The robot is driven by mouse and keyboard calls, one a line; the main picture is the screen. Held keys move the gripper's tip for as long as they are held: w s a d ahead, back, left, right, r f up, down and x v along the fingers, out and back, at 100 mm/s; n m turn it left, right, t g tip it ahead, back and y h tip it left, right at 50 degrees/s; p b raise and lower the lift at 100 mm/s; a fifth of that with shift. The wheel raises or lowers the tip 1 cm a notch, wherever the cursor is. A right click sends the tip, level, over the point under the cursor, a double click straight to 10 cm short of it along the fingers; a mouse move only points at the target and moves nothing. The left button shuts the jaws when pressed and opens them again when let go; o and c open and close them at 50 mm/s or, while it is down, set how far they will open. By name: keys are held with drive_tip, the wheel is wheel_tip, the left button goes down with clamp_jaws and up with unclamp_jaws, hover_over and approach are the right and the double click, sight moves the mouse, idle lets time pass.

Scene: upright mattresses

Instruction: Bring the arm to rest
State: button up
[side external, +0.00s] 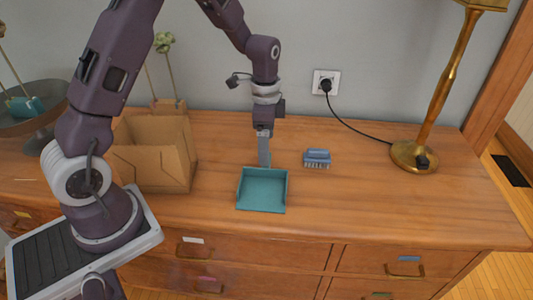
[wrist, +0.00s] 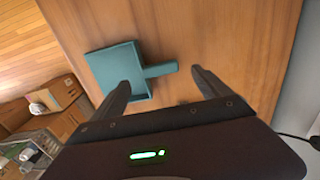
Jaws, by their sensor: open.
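My gripper (side external: 264,158) points down over the dresser top, at the handle end of a teal dustpan (side external: 263,190). In the wrist view, my gripper (wrist: 160,77) has its two dark fingers spread apart with nothing held between them. The dustpan (wrist: 112,66) lies flat beyond the fingers, and its short handle (wrist: 162,70) shows in the gap between them. I cannot tell how far the fingertips are above the handle.
A cardboard box (side external: 155,155) stands left, near a dark bowl (side external: 38,108). A brass lamp (side external: 437,90) stands right, its cord running to a wall socket (side external: 326,82). The dresser's front right (side external: 400,210) is clear.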

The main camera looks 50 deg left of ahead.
drive_tip(key=s+d+r+n+t, duration=0.15)
drive_tip(key=s+r, duration=0.25)
drive_tip(key=r, duration=0.4)
drive_tip(key=s+d+r+n+t, duration=0.1)
drive_tip(key=s+d+r+n, duration=0.2)
drive_tip(key=r, duration=0.4)
drive_tip(key=s+d+r+n+t, duration=0.1)
drive_tip(key=s+r+n, duration=0.1)
drive_tip(key=s, duration=0.6)
drive_tip(key=s+d+r+n+t, duration=0.1)
drive_tip(key=s+r+n+t, duration=0.1)
drive_tip(key=s, duration=0.7)
drive_tip(key=shift+s+d+r, duration=0.25)
drive_tip(key=shift+d+r, duration=0.15)
drive_tip(key=shift+r, duration=0.1)
drive_tip(key=shift+n, duration=0.25)
